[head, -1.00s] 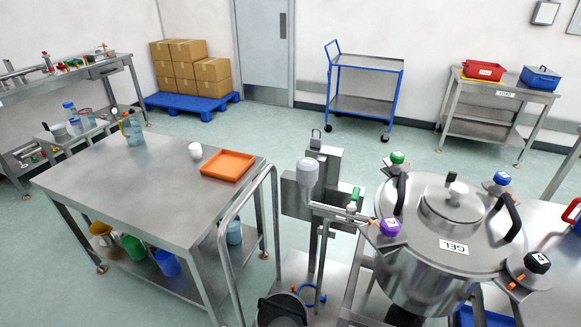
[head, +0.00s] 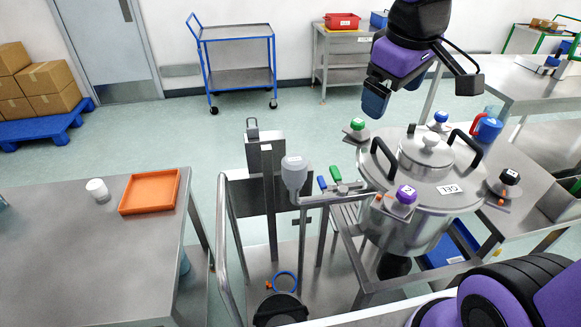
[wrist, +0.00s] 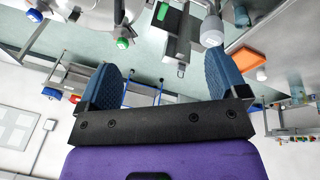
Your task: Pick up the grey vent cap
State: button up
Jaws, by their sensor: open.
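The light grey vent cap (head: 294,172) sits on top of an upright pipe at the middle of the head view. It also shows at the top right of the wrist view (wrist: 212,30). My gripper (head: 393,98) hangs at the upper right of the head view, above the back of the steel pot and well apart from the cap. Its two blue fingers are spread with nothing between them, as the wrist view also shows (wrist: 165,75).
The lidded steel pot (head: 400,222) carries green, blue, purple and black knobs around its rim. A curved handrail (head: 222,255) stands left of the pipe. A steel table (head: 70,250) with an orange tray (head: 126,206) and white cup (head: 98,194) lies further left.

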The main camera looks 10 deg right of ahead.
jog(key=w+a+f+n+g, duration=0.1)
jog(key=w+a+f+n, duration=0.3)
jog(key=w+a+f, duration=0.15)
jog(key=n+g+y, duration=0.1)
jog(key=n+g, duration=0.1)
jog(key=n, duration=0.3)
send_over(294, 159)
jog(key=f, duration=0.6)
jog(key=shift+w+d+f, duration=0.15)
jog(key=shift+d+f, duration=0.05)
jog(key=shift+f, duration=0.1)
jog(key=shift+a+f, duration=0.1)
jog(key=shift+f, duration=0.25)
notch_tip(294, 159, down, 10)
jog(key=shift+f, duration=0.1)
jog(key=c, duration=1)
